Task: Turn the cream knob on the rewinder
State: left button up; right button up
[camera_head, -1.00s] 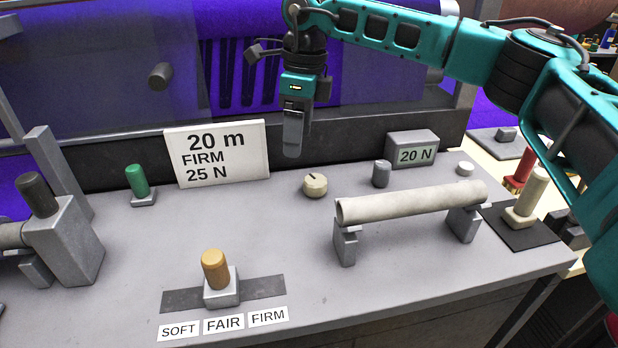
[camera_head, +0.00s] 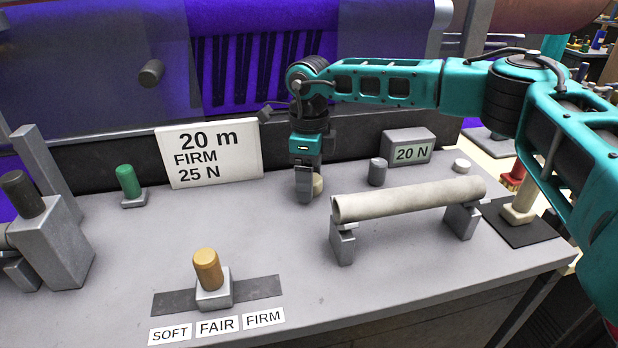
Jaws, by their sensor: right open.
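The cream knob (camera_head: 319,185) sits on the grey bench top of the rewinder (camera_head: 120,245), and most of it is hidden behind my right gripper. My right gripper (camera_head: 305,196) points down at the knob with its jaws open. I cannot tell whether its fingers touch the knob or straddle it. A grey display (camera_head: 408,150) reading 20 N stands behind and to the right. A white card (camera_head: 208,154) reads 20 m, FIRM, 25 N. My left gripper is not in view.
A cream tube (camera_head: 410,199) lies on two grey supports right of the knob. A grey peg (camera_head: 377,172) stands behind it. An orange-topped lever (camera_head: 208,272) stands in front by the SOFT, FAIR, FIRM labels. A green lever (camera_head: 129,183) is at left.

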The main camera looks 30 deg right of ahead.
jog(key=shift+f, duration=0.15)
jog(key=shift+c, duration=0.3)
jog(key=c, duration=0.9)
